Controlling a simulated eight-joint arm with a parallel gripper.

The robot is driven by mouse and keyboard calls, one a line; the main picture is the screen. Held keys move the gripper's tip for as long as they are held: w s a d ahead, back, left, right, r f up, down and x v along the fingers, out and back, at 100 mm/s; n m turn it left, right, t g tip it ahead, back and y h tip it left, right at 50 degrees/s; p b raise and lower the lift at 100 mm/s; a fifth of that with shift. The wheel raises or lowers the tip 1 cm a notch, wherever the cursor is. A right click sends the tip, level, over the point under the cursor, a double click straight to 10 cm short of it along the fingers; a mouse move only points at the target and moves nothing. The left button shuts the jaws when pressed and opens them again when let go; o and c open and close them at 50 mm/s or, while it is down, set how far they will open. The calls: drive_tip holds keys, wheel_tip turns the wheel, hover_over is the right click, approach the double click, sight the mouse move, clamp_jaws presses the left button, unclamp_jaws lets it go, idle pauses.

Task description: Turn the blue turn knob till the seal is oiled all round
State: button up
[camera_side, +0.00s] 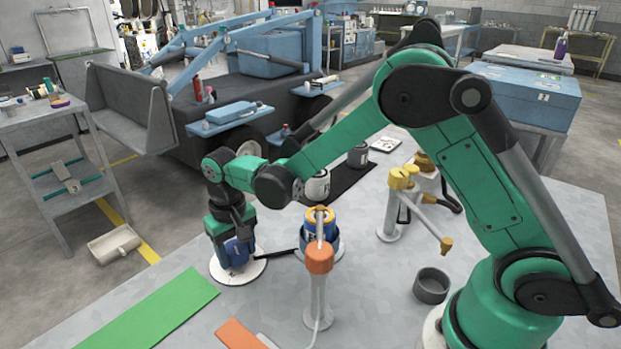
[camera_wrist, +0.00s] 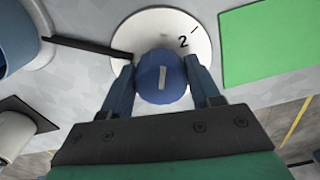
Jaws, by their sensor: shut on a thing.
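The blue turn knob (camera_wrist: 162,78) has a pale stripe on its top and sits on a white round dial plate (camera_wrist: 190,22). A black "2" and a tick show on the plate. My gripper (camera_wrist: 163,88) has one finger on each side of the knob and is shut on it. In the side view my gripper (camera_side: 236,243) points down over the plate (camera_side: 222,273), and the knob is partly hidden. A blue drum (camera_side: 333,241) with a yellow-orange ring stands to the right, behind an orange-headed post (camera_side: 319,258). I cannot make out the seal or any oil on it.
A black bar (camera_wrist: 88,47) runs from the plate towards the drum. A green mat (camera_side: 150,312) lies at the front left. A yellow-headed post (camera_side: 393,205) and a grey cup (camera_side: 431,286) stand to the right.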

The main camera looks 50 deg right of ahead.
sight(235, 249)
drive_tip(key=m, duration=0.7)
drive_tip(key=shift+a, duration=0.1)
idle(0.6)
drive_tip(key=o, duration=1.3)
drive_tip(key=shift+r, duration=2.85)
drive_tip(key=shift+s+d+r+n+t, duration=1.2)
drive_tip(key=shift+s+n, duration=0.25)
drive_tip(key=shift+s, duration=0.55)
drive_tip(key=shift+s+d+r+n+t, duration=1.15)
drive_tip(key=shift+s+n, duration=0.35)
drive_tip(key=shift+s, duration=0.45)
drive_tip(key=shift+s+d+r+n+t, duration=1.05)
drive_tip(key=shift+s+d+n+t, duration=0.35)
drive_tip(key=shift+s, duration=0.6)
